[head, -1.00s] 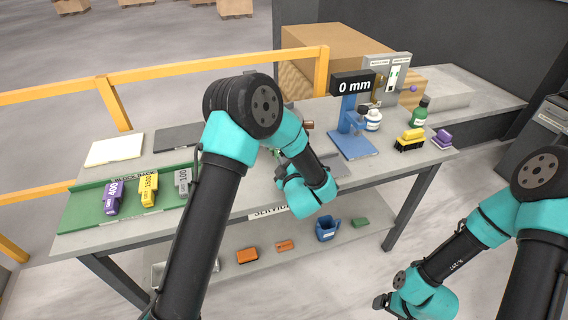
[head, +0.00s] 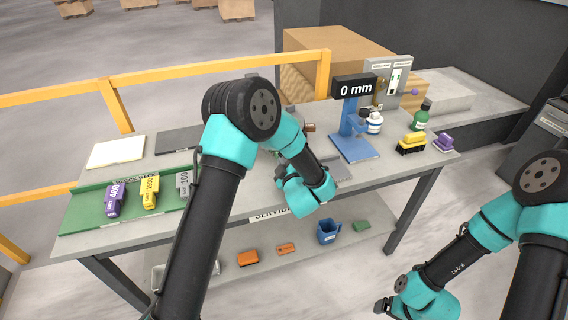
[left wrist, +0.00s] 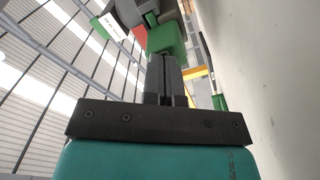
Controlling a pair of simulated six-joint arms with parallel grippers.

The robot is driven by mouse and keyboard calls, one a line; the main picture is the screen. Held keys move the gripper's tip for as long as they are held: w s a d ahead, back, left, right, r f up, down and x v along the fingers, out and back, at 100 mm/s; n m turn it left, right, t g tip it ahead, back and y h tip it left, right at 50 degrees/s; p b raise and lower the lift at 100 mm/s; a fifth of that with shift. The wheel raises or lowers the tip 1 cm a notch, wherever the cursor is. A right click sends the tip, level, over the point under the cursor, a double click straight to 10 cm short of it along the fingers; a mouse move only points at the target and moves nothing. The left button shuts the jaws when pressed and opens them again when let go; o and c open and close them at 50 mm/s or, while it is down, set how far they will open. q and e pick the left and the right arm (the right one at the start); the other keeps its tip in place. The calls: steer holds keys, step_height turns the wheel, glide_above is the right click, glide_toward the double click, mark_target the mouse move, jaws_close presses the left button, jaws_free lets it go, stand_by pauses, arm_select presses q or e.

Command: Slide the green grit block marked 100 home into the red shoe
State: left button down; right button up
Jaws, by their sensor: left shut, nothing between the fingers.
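In the left wrist view, my left gripper (left wrist: 166,78) has its two fingers together with nothing between them. A green block face (left wrist: 165,38) is just beyond the fingertips; its marking cannot be read. A red patch (left wrist: 138,32), perhaps the red shoe, shows beside it, partly covered. I cannot tell whether the fingertips touch the green block or how far it sits in the shoe. In the head view, my left gripper (head: 279,171) is over the bench's middle, and my arm hides most of the block and shoe. My right gripper (head: 382,305) is low at the right, away from the bench.
A green rack (head: 85,218) at the left holds purple, yellow and grey blocks. A blue gauge stand (head: 354,147) reading 0 mm, bottles and yellow and purple blocks stand at the right. The lower shelf (head: 300,268) holds a blue mug (head: 327,233) and small blocks.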

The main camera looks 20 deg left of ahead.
arm_select(q)
steer(key=shift+s+d, duration=0.1)
steer(key=shift+v, duration=1.35)
steer(key=shift+s+d, duration=0.1)
steer(key=shift+s, duration=0.05)
steer(key=v, duration=1.7)
steer(key=shift+d, duration=0.1)
